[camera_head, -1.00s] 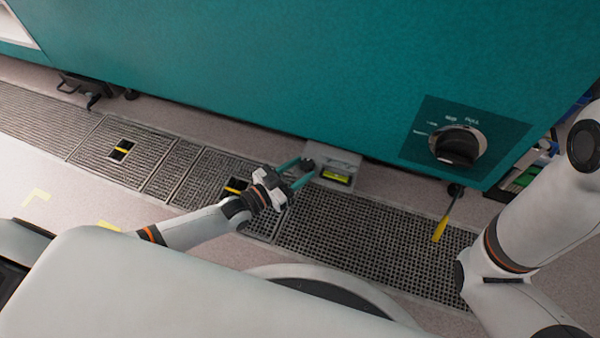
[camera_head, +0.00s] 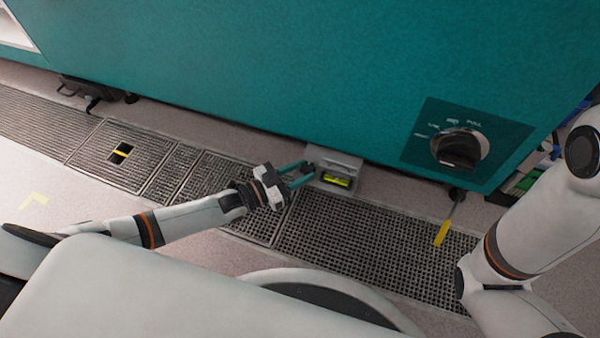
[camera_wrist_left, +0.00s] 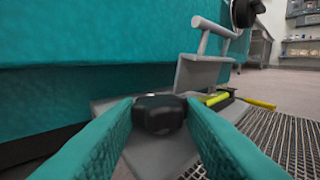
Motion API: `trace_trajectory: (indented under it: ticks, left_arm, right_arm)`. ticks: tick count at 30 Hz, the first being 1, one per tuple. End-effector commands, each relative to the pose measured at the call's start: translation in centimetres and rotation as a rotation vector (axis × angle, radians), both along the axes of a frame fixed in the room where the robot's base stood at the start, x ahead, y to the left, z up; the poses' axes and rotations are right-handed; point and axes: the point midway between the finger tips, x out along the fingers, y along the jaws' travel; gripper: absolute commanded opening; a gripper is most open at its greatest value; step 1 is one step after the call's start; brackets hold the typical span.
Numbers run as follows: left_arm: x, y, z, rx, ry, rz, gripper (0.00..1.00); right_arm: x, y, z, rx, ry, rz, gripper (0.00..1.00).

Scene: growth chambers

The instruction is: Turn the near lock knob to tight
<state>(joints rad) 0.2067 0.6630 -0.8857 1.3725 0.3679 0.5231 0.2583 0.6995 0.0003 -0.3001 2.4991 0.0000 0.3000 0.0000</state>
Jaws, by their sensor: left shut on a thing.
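The near lock knob is a small black knob (camera_wrist_left: 159,114) on a grey bracket (camera_wrist_left: 150,158) low at the foot of the teal chamber. In the left wrist view it sits between the two teal fingers of my left gripper (camera_wrist_left: 160,118), which is shut on it. In the head view my left gripper (camera_head: 302,172) reaches the grey bracket (camera_head: 338,162) from the left, and its fingers partly hide the knob. A yellow-green level vial (camera_head: 337,181) sits in the bracket to the right of the knob. My right gripper is not in view.
The teal chamber wall (camera_head: 250,80) rises behind the bracket. A large black dial (camera_head: 459,149) is on the wall at right. A yellow-handled lever (camera_head: 445,232) hangs below it. Floor grating (camera_head: 370,240) runs along the front.

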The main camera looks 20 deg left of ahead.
Motion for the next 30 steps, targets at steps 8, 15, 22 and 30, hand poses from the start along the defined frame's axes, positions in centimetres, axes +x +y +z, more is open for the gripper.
trace_trajectory:
  ticks: [8,15,22,30]
  left_arm:
    - [-0.1,0.0,-0.1,0.001,0.003,-0.001,0.41]
    - [0.0,0.0,-0.1,0.001,0.002,0.0,0.45]
    - [-1.2,1.0,0.2,0.003,0.005,0.001,0.45]
    - [-5.5,4.8,0.4,0.004,0.008,0.001,0.45]
  right_arm:
    - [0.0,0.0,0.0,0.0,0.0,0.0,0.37]
    - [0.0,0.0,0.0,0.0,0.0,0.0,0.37]
    - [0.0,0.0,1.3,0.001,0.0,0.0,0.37]
    - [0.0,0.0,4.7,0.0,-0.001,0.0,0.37]
